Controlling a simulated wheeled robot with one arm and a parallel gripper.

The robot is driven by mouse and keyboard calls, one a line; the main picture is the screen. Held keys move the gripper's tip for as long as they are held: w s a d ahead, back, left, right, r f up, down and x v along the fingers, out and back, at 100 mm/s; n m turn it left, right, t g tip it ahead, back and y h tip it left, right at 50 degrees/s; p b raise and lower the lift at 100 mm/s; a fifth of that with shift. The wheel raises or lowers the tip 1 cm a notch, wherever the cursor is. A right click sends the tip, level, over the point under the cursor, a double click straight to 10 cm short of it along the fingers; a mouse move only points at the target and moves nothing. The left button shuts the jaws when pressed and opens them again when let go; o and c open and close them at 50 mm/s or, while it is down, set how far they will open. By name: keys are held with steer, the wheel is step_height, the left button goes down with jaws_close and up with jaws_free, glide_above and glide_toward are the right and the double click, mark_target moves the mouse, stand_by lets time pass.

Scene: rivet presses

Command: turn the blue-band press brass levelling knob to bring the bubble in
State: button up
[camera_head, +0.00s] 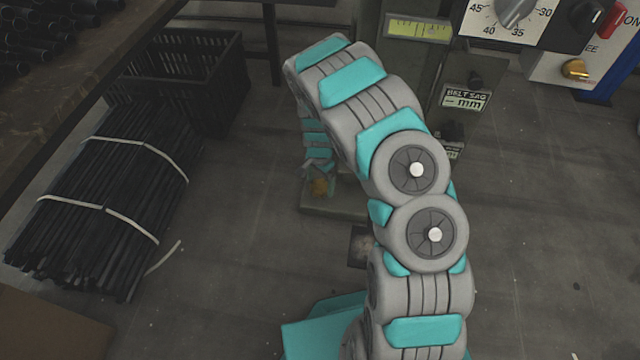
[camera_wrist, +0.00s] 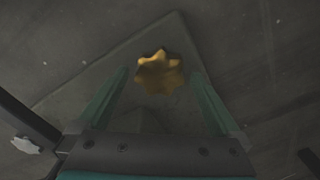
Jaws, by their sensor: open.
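The brass levelling knob (camera_wrist: 160,74) is a lobed, star-shaped knob above a grey base plate (camera_wrist: 90,72) in the wrist view. It also shows small and partly hidden in the head view (camera_head: 320,187). My gripper (camera_wrist: 160,76) is open, with one finger to each side of the knob in the picture. I see a gap on both sides and cannot tell whether the fingertips are level with it. A yellow-green level vial (camera_head: 418,29) is at the top of the head view; its bubble is too small to read. No blue band shows clearly on this press.
A black crate (camera_head: 190,75) and bundled black rods (camera_head: 110,200) lie on the floor at left. A belt-sag plate (camera_head: 466,98) and a panel with a dial (camera_head: 503,18) and a red switch (camera_head: 613,20) stand at right.

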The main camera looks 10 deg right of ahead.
steer(key=shift+f, duration=0.45)
steer(key=c, duration=1.3)
steer(key=shift+m, duration=0.4)
steer(key=m, duration=0.4)
steer(key=shift+m+b, duration=0.35)
steer(key=shift+m, duration=2.15)
